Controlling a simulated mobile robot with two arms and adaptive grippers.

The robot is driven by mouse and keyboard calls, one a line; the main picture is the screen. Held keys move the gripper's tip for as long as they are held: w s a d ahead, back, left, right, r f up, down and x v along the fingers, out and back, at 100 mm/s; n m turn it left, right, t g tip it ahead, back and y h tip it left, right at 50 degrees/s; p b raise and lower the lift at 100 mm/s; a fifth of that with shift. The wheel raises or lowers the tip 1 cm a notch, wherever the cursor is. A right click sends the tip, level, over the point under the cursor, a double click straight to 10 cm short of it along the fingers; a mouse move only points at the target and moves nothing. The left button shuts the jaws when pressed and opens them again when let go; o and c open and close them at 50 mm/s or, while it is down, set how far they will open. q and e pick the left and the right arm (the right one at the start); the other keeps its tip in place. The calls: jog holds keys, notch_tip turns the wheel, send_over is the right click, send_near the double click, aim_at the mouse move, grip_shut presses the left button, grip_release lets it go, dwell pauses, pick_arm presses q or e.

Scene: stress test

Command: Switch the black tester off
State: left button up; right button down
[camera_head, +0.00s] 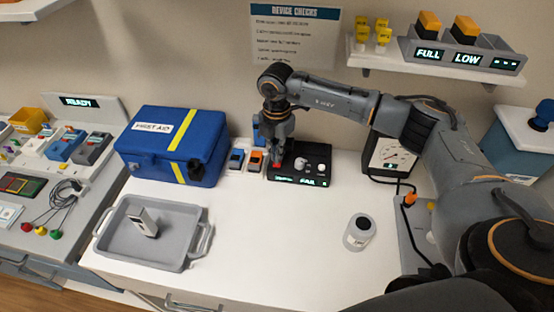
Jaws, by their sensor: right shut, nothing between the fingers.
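The black tester (312,164) stands at the back of the white table, right of the blue first-aid box. Its front displays are lit with small green and white characters, one reading like "FAIL". Knobs show on its right half and a red part on its left end. My right gripper (275,160) points down at the tester's left end, shut and empty, with its fingertips at or just above the red part; I cannot tell whether they touch. My left gripper is not in view.
A blue first-aid box (177,145) stands left of the tester, with small orange and blue devices (255,160) between. A grey tray (111,240) holds a small device. A gauge (390,157) stands right. The table's middle is clear.

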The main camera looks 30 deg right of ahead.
jog(key=shift+f+b, duration=0.75)
jog(key=shift+f, duration=0.35)
dwell(0.4)
jog(key=shift+s, duration=0.1)
jog(key=shift+r+p, duration=0.85)
jog(key=shift+r, duration=0.25)
jog(key=shift+r+p, duration=1.55)
jog(key=shift+r, duration=0.9)
jog(key=shift+f, duration=0.15)
